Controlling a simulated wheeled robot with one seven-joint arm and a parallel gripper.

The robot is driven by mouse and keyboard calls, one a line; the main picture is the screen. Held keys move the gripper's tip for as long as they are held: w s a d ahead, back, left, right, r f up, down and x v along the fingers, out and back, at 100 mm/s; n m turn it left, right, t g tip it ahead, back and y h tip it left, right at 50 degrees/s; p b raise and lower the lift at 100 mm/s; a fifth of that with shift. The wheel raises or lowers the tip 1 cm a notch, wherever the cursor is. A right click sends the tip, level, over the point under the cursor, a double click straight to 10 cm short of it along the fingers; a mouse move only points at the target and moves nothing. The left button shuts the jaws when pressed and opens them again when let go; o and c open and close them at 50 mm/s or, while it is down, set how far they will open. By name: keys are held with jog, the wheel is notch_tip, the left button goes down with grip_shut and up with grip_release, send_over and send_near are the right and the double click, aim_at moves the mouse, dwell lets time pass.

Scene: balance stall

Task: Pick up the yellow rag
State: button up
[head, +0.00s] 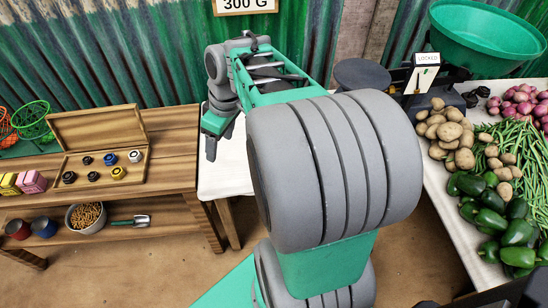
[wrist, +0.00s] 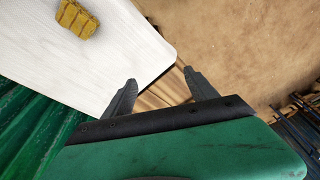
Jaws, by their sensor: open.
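A mustard-yellow, folded, ridged piece that looks like the yellow rag (wrist: 77,18) lies on the white tabletop (wrist: 125,38), near the top left of the wrist view. In the head view I cannot see it on that table; my arm covers much of the middle. My gripper (wrist: 160,76) is open, its two dark fingers apart with nothing between them. The rag is well away from the fingers, up and to the left in the wrist view. In the head view my gripper (head: 211,150) hangs over the left end of the white table (head: 226,172).
A wooden bench (head: 170,185) on the left holds an open wooden box (head: 105,145) of small weights and yellow and pink blocks (head: 32,181). On the right stand a scale with a green pan (head: 490,45), potatoes (head: 445,130) and peppers (head: 490,205). A corrugated wall (head: 120,50) runs behind.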

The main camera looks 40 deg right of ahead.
jog(key=shift+o, duration=0.2)
jog(key=d+f+n+b, duration=0.1)
jog(key=d+f, duration=0.2)
jog(key=d, duration=0.4)
jog(key=d+f+n+y+b, duration=0.1)
jog(key=d+f+n, duration=0.1)
jog(key=d+f, duration=0.2)
jog(key=d, duration=0.2)
jog(key=shift+s+d, duration=0.25)
jog(key=shift+d, duration=0.15)
jog(key=s+d+f, duration=0.1)
jog(key=d, duration=0.1)
jog(key=s+d+f+n+b, duration=0.1)
jog(key=d, duration=0.1)
jog(key=d+n+y, duration=0.1)
jog(key=d, duration=0.1)
jog(key=shift+s+f, duration=0.4)
jog(key=shift+s+d+f+n+t, duration=0.2)
jog(key=shift+f+n+t, duration=0.1)
jog(key=shift+n, duration=0.1)
jog(key=b+x, duration=0.1)
jog(key=x, duration=0.6)
jog(key=shift+w+a, duration=0.1)
jog(key=shift+a, duration=0.05)
jog(key=shift+c, duration=0.5)
jog(key=c, duration=1.3)
jog(key=shift+r, duration=0.15)
